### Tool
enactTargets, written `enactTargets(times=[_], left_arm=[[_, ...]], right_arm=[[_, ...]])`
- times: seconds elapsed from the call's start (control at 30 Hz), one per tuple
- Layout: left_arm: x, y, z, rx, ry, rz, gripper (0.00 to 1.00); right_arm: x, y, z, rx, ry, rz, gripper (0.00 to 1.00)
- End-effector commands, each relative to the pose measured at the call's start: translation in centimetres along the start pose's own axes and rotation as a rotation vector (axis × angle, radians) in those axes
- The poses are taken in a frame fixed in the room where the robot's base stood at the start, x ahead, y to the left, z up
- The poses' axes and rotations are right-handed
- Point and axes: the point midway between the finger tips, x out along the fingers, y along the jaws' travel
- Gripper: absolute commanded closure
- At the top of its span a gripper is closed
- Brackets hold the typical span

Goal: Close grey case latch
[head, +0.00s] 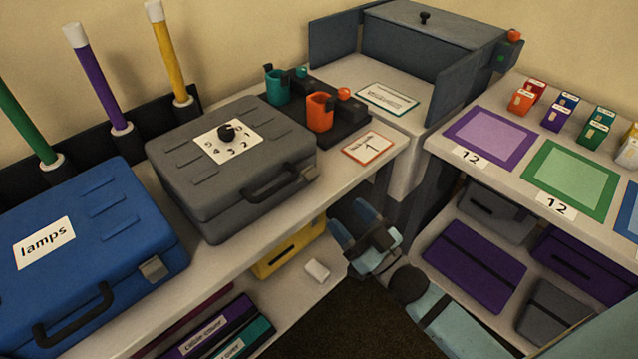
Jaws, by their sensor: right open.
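The grey case (235,165) sits on the left worktop with its lid down. A white card with a black dial (226,132) is on the lid, and a dark handle (272,184) is on its front. My right gripper (354,226) is open and empty. It is past the worktop's front edge, to the right of the case and apart from it. My left gripper is not in view.
A blue case (85,245) labelled "lamps" stands left of the grey case. Teal (276,88) and orange (319,112) cups stand behind it on a dark tray. A shelf unit with purple (490,138) and green (570,178) mats is at right.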

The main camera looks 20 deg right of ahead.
Motion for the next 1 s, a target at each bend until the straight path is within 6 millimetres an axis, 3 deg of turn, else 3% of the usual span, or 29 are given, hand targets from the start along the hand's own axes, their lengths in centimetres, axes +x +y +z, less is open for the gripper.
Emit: enactTargets(times=[0.2,0.4,0.83,0.87,1.0], left_arm=[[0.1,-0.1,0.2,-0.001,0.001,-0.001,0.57],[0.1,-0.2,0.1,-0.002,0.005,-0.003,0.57],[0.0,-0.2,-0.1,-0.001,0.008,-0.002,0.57],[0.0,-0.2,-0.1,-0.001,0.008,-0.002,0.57],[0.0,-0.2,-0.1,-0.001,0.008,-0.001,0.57]], right_arm=[[4.9,0.0,-0.1,0.002,0.004,0.0,0.38],[7.7,0.0,0.0,0.001,0.002,0.0,0.38],[8.8,-0.1,0.0,0.002,-0.001,0.0,0.38],[8.8,-0.1,0.0,0.002,-0.001,0.0,0.41],[8.8,-0.1,0.0,0.002,-0.001,0.0,0.73]])
